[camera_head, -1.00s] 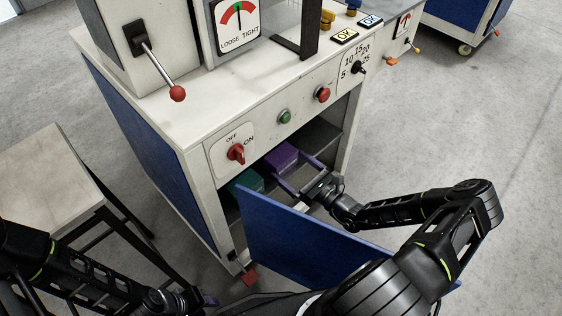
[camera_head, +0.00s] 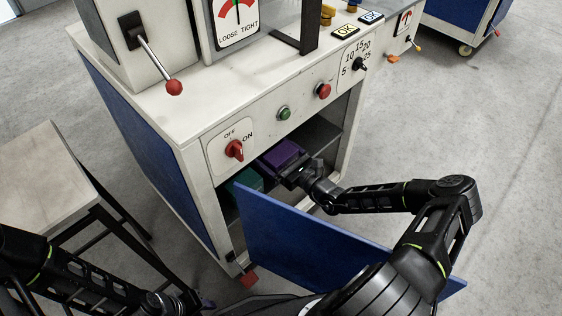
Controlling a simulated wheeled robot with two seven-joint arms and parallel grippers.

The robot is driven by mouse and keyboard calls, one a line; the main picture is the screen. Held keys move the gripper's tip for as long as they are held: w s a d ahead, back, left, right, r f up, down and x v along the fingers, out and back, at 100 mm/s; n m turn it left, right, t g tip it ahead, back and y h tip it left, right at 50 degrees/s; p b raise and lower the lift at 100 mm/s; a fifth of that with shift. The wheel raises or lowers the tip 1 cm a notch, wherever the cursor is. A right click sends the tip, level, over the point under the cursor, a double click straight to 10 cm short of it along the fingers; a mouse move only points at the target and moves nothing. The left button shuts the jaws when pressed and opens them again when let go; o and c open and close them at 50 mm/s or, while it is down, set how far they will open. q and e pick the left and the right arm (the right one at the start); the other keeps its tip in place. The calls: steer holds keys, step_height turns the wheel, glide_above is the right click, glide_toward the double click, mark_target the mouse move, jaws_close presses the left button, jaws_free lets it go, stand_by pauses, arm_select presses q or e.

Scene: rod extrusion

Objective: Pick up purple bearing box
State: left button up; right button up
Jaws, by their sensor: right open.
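The purple bearing box (camera_head: 282,153) sits inside the open compartment of the white machine, under its control panel. My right gripper (camera_head: 285,169) is open at the front of the purple box, with the fingers reaching in close to it. The fingertips are partly lost against the dark box, so I cannot tell whether they touch it. A teal box (camera_head: 244,184) stands to the left of the purple one, partly hidden by the door. My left gripper (camera_head: 204,302) is low at the bottom edge, small and dark, and its jaws are unclear.
The blue door (camera_head: 300,240) hangs open in front of the compartment, below my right forearm. The compartment's right post (camera_head: 352,135) stands close to the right gripper. A stool (camera_head: 45,180) is at the left. The floor at the right is clear.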

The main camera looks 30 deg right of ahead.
stand_by(0.6)
steer(key=shift+r, duration=0.1)
steer(key=c, duration=1.5)
